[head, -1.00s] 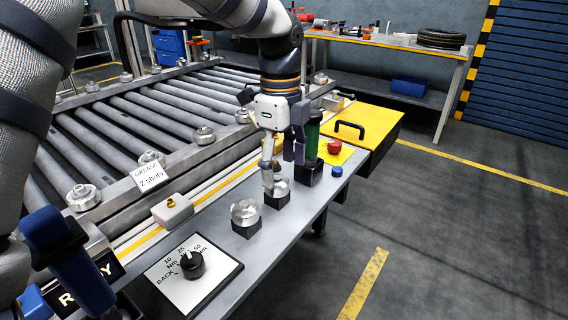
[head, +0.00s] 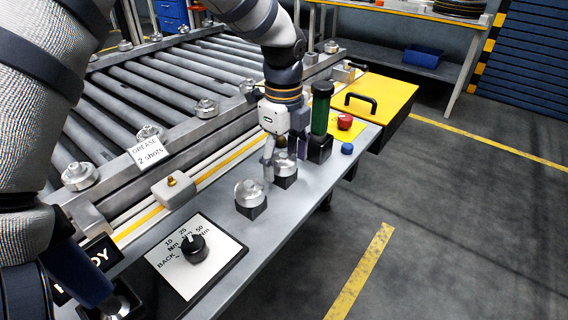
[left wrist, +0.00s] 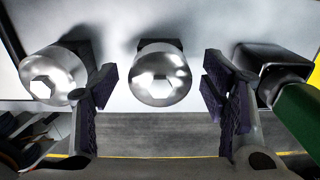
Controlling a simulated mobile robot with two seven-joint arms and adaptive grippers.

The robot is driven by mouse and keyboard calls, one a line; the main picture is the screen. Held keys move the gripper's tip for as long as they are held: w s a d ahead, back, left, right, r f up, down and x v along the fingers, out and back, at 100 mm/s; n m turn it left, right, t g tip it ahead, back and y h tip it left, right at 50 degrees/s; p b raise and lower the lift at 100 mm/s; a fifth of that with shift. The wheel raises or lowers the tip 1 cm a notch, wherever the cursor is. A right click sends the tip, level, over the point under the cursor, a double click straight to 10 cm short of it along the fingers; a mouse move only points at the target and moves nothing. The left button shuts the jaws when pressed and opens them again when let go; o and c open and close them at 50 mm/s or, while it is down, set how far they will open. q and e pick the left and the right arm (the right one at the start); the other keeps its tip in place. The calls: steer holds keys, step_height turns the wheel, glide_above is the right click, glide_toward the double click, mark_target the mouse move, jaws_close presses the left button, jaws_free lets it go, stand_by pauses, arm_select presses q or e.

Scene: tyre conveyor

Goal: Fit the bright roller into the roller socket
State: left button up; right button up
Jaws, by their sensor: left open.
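Two short silver cylinders with hexagonal ends stand on dark blocks on the grey bench ledge, a nearer one (head: 250,192) and a farther one (head: 285,166). I cannot tell whether either is the bright roller. My left gripper (head: 283,152) is open at the farther cylinder. In the left wrist view its fingers (left wrist: 160,84) flank this cylinder (left wrist: 161,76) with gaps on both sides. The nearer cylinder shows at left there (left wrist: 55,76). Dull grey rollers (head: 170,95) fill the conveyor. I cannot make out the roller socket for certain. My right gripper is out of view.
A green-handled tool (head: 320,112) stands in a black holder close beside the gripper. Beyond it are a red button (head: 344,121), a blue button (head: 347,148) and a yellow lidded box (head: 372,98). A dial panel (head: 195,256) lies in front. The floor at right is clear.

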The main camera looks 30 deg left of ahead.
arm_select(q)
steer(key=shift+r, duration=0.1)
steer(key=c, duration=1.4)
